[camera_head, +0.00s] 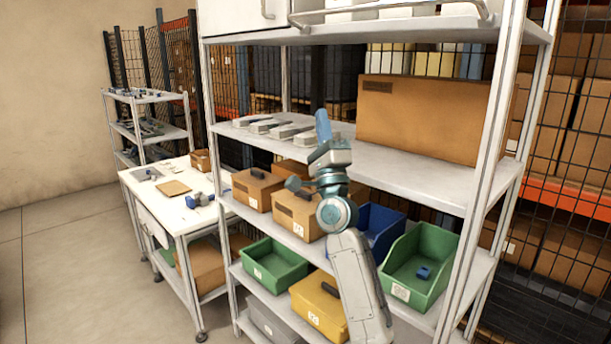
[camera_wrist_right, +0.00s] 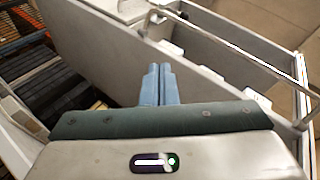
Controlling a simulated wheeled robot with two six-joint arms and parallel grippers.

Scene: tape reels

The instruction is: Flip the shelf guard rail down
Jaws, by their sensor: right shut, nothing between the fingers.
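The guard rail (camera_head: 390,6) is a thin silver bar along the front of the upper shelf (camera_head: 430,30), partly cut off by the top of the head view. It stands above the shelf's front edge there. In the wrist view the rail (camera_wrist_right: 225,45) runs diagonally from top centre to the right, with bent ends. My right gripper (camera_head: 323,125) points upward below the upper shelf, in front of the middle shelf. Its blue fingers (camera_wrist_right: 158,85) are together and empty, apart from the rail. My left gripper is not in view.
The middle shelf (camera_head: 400,170) holds a large cardboard box (camera_head: 425,115) and several grey items (camera_head: 270,127). Below are smaller boxes (camera_head: 257,188), green bins (camera_head: 420,265) and a yellow bin (camera_head: 318,305). A white workbench (camera_head: 170,205) stands left. Rack posts (camera_head: 490,150) flank the shelves.

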